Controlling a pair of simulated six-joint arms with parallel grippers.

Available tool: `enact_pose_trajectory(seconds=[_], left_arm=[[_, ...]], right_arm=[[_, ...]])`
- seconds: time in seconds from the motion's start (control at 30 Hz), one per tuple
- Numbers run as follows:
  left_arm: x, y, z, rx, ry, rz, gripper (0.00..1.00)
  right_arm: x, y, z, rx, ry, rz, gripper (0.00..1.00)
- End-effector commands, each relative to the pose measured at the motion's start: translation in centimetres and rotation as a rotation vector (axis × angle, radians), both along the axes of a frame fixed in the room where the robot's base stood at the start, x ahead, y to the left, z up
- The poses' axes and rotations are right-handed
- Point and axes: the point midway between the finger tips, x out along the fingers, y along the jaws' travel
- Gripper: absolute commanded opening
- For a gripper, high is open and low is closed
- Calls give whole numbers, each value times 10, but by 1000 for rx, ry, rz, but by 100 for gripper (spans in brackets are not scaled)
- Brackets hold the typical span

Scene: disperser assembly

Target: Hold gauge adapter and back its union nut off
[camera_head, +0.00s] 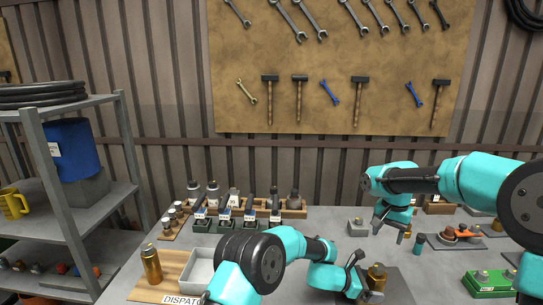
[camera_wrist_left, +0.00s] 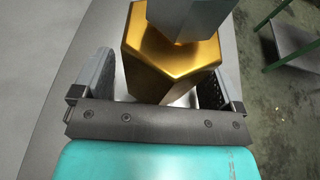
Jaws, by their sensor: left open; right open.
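A brass fitting (camera_head: 376,274), which looks like the gauge adapter, stands on a dark mat at the front of the bench. In the left wrist view its gold hexagonal body (camera_wrist_left: 165,65) sits between my left gripper's fingers, with a grey hexagonal part (camera_wrist_left: 185,15) over it. I cannot tell for sure which part is the union nut. My left gripper (camera_head: 361,281) is open around the fitting; a gap shows on the right side, and contact on the left is unclear. My right gripper (camera_head: 391,228) is open, pointing down farther back over the bench, with nothing visible held.
A small grey block (camera_head: 357,228) stands left of my right gripper. A green case (camera_head: 490,282) and a tray of small parts (camera_head: 455,238) are to the right.

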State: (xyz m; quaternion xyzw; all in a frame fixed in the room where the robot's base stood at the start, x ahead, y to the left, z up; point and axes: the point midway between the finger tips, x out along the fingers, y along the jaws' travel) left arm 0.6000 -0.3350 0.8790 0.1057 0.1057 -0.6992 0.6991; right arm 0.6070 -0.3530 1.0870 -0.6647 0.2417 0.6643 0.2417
Motion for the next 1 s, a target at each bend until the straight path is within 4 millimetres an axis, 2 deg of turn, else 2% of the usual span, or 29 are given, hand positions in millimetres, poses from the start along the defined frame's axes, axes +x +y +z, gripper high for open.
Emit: enact_pose_trajectory(seconds=[0.27, 0.6, 0.8, 1.0], left_arm=[[1, 18, 6, 0, 1, 1, 91], [1, 77, 24, 0, -1, 2, 91], [1, 105, 33, -1, 1, 1, 91], [0, 115, 35, 0, 0, 0, 91]], right_arm=[[0, 0, 0, 0, 0, 0, 61], [0, 0, 0, 0, 0, 0, 61], [0, 0, 0, 0, 0, 0, 61], [0, 0, 0, 0, 0, 0, 61]])
